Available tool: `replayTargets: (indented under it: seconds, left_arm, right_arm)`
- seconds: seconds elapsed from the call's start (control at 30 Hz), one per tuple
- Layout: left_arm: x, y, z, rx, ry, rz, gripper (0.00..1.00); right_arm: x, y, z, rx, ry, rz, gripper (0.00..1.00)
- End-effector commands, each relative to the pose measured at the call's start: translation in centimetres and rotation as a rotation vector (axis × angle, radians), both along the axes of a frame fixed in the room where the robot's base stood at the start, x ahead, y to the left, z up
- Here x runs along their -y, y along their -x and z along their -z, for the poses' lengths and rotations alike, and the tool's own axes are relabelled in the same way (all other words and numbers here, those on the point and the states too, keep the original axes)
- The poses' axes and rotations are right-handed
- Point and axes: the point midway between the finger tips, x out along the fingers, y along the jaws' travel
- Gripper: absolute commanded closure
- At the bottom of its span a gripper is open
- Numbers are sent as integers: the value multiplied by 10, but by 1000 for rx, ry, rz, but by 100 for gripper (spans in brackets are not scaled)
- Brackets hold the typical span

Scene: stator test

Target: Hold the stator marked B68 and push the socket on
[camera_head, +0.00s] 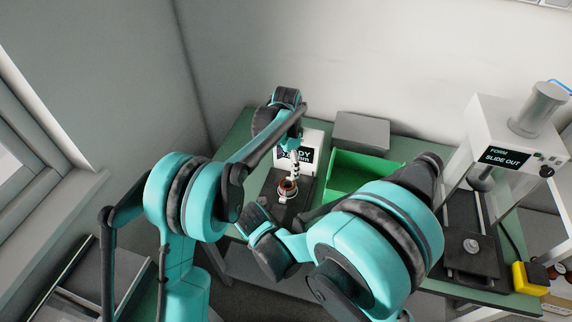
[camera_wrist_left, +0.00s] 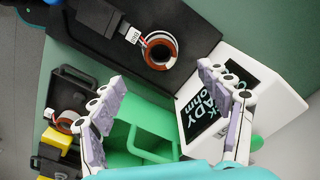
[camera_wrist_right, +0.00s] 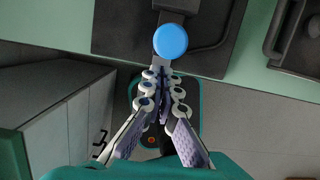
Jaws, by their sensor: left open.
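A stator (camera_wrist_left: 160,50) with a copper-coloured ring and white rim lies on a black plate (camera_wrist_left: 108,38) in the left wrist view. Its small white tag (camera_wrist_left: 133,35) is too small to read surely. It also shows in the head view (camera_head: 287,188). My left gripper (camera_wrist_left: 162,76) is open and empty, its fingers wide apart, with the stator beyond the fingertips. A blue round knob (camera_wrist_right: 170,41) on a dark bar shows at the black fixture's edge in the right wrist view. My right gripper (camera_wrist_right: 164,76) has its fingers together, apparently just short of the knob. No socket can be made out.
A white tester (camera_head: 312,140) with a black display stands behind the plate. A green bin (camera_head: 350,172) and grey box (camera_head: 361,130) are beside it. A press (camera_head: 508,157) marked "SLIDE OUT" stands at right. Another ring-shaped part (camera_wrist_left: 66,121) sits on a black fixture.

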Motion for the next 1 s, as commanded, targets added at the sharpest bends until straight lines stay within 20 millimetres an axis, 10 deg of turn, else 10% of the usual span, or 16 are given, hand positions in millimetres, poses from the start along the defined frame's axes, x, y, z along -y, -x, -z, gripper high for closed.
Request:
replayTargets:
  seconds: [0.6,1.0]
  left_arm:
    - [0,0,100,1,0,10,24]
    - [0,0,118,1,0,9,24]
  right_arm:
    - [0,0,0,0,0,0,100]
    - [0,0,0,0,0,0,100]
